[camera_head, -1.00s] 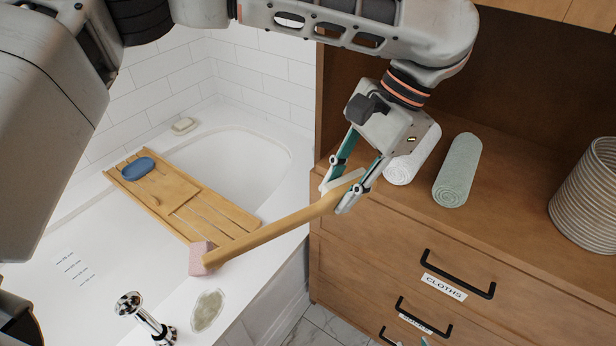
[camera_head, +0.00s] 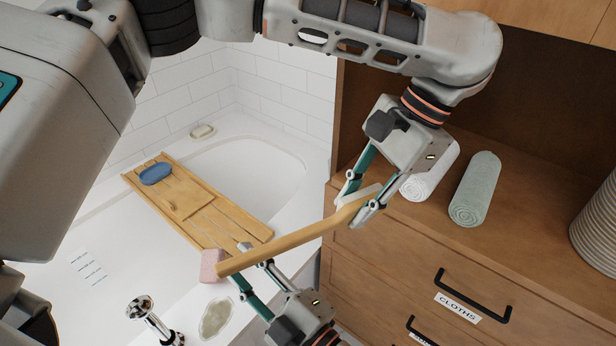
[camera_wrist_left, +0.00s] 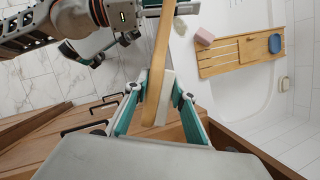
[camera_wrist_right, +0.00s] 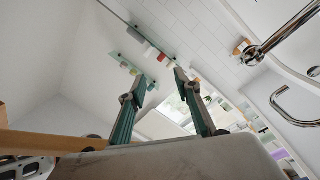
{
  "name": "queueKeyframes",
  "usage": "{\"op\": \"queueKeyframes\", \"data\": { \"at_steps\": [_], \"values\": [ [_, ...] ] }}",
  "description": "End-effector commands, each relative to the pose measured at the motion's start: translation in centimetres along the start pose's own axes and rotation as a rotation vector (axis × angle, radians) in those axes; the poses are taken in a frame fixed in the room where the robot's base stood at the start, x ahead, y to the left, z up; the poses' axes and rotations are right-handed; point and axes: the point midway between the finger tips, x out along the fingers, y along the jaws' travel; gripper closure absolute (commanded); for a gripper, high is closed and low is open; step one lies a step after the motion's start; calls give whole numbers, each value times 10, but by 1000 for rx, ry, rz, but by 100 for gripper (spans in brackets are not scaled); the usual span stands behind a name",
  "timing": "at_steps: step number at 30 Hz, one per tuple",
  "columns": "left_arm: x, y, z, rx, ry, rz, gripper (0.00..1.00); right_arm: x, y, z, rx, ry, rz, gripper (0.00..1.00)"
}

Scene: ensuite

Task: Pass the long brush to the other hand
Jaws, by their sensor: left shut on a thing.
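The long wooden brush (camera_head: 295,238) slants down to the left in the head view. My left gripper (camera_head: 358,201) is shut on its right end, beside the pale head part; the grip also shows in the left wrist view (camera_wrist_left: 157,92). My right gripper (camera_head: 254,277) is below the brush's free left end, its fingers overlapped by the handle in the picture. In the right wrist view its fingers (camera_wrist_right: 161,80) are spread with nothing between their tips, and a wooden length (camera_wrist_right: 45,143), probably the brush, lies left of them. Contact there cannot be told.
A wooden bath rack (camera_head: 205,205) with a blue dish (camera_head: 155,173) spans the tub. A pink block (camera_head: 212,265) sits near the brush's left end. A chrome tap (camera_head: 145,310) stands lower left. The drawer cabinet (camera_head: 400,245) carries rolled towels (camera_head: 475,190) close to my left gripper.

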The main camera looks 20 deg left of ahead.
Motion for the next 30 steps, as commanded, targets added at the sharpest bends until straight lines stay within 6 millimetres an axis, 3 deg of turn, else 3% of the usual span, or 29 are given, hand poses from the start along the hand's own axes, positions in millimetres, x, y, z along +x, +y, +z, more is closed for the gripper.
{"op": "queueKeyframes", "data": {
  "at_steps": [3, 9, 13, 18, 22, 30],
  "values": [
    [0, 0, 0, 0, 0, 0, 99, 10, -20, -51, -180, 141, -59, 67],
    [0, 0, 0, 0, 0, 0, 99, -2, -74, -112, -480, 365, -161, 67],
    [0, 0, 0, 0, 0, 0, 99, -24, -116, -129, -678, 505, -231, 67],
    [0, 0, 0, 0, 0, 0, 99, -60, -158, -127, -935, 686, -300, 67],
    [0, 0, 0, 0, 0, 0, 99, -65, -145, -134, -1143, 849, -238, 67],
    [0, 0, 0, 0, 0, 0, 99, -64, -70, -180, -1616, 1280, 49, 67]
  ]
}}
